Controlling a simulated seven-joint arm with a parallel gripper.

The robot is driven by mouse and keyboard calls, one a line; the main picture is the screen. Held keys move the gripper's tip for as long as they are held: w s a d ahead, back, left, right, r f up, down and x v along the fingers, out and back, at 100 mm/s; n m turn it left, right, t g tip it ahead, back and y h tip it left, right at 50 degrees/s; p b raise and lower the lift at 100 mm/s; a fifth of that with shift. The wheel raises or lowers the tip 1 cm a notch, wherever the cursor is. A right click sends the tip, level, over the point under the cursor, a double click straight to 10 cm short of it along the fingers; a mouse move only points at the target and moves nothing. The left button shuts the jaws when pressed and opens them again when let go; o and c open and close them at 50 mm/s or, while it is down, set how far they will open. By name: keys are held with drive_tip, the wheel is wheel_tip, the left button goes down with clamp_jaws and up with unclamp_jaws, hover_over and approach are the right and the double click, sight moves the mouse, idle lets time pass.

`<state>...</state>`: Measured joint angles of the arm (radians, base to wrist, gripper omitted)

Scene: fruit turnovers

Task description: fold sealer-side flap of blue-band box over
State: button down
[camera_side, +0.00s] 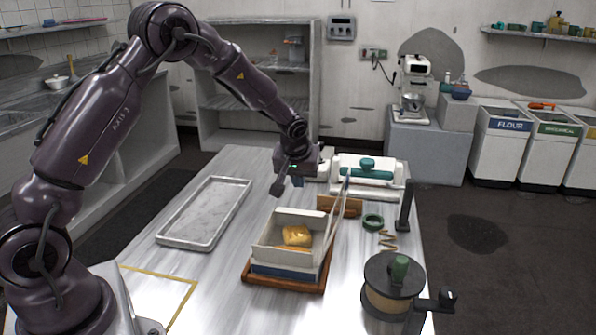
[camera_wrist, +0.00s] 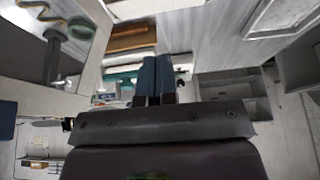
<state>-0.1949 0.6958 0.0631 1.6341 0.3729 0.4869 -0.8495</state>
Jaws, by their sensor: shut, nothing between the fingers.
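The white box (camera_side: 287,268) with a blue band sits open on a brown wooden board (camera_side: 258,280) in the side view. A golden turnover (camera_side: 297,236) lies inside it. A thin pale flap (camera_side: 341,215) stands up steeply at the box's right side, seen nearly edge-on. The white sealer (camera_side: 368,187) with a green handle stands behind the box. My gripper (camera_side: 279,188) is above and behind the box, apart from it and from the flap. In the wrist view my gripper (camera_wrist: 164,66) has its two fingers together, with nothing between them.
An empty metal tray (camera_side: 206,212) lies left of the box. A green ring (camera_side: 373,222), a brass coil (camera_side: 387,240) and a dark post (camera_side: 405,206) stand at the right. A round device with a crank (camera_side: 392,285) is at the front right.

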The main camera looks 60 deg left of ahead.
sight(299, 214)
drive_tip(key=x, duration=0.4)
drive_tip(key=f, duration=0.2)
drive_tip(key=shift+s+d+f, duration=0.25)
drive_tip(key=shift+s+d, duration=0.05)
drive_tip(key=shift+s+d+f, duration=0.1)
drive_tip(key=shift+f, duration=0.3)
drive_tip(key=shift+s+d+f, duration=0.1)
drive_tip(key=shift+d+f, duration=0.05)
drive_tip(key=shift+f, duration=0.25)
drive_tip(key=shift+s+d+f, duration=0.1)
drive_tip(key=shift+s+f, duration=0.05)
drive_tip(key=shift+f, duration=0.2)
drive_tip(key=shift+s+d+f, duration=0.15)
drive_tip(key=shift+f, duration=0.15)
drive_tip(key=shift+r, duration=0.1)
